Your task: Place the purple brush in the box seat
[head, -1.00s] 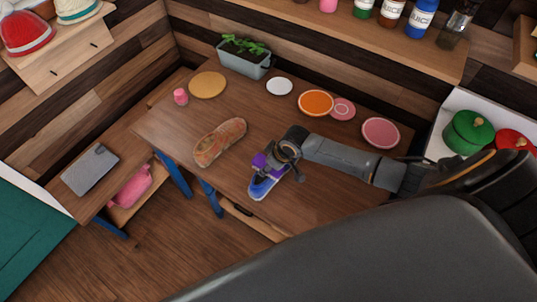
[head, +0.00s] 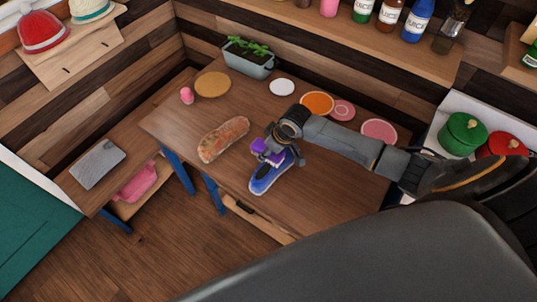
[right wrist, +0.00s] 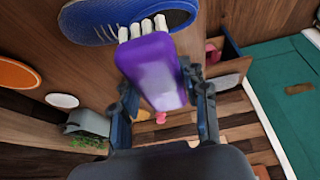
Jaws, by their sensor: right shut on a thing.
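The purple brush (head: 267,153), with pale bristle tufts, is held in my right gripper (head: 276,152), just above a blue shoe (head: 272,177). The right wrist view shows the brush (right wrist: 155,72) between both fingers (right wrist: 162,102), its bristles overlapping the shoe (right wrist: 100,20) in the picture. I cannot tell whether they touch. At the left is a low wooden bench, seemingly the box seat (head: 74,193), with a grey book-like thing (head: 97,164) on top and a pink thing (head: 138,184) in the opening at its side. My left gripper is not in view.
Green (head: 462,135) and red (head: 501,145) pots stand at the right. Floor is clear in front.

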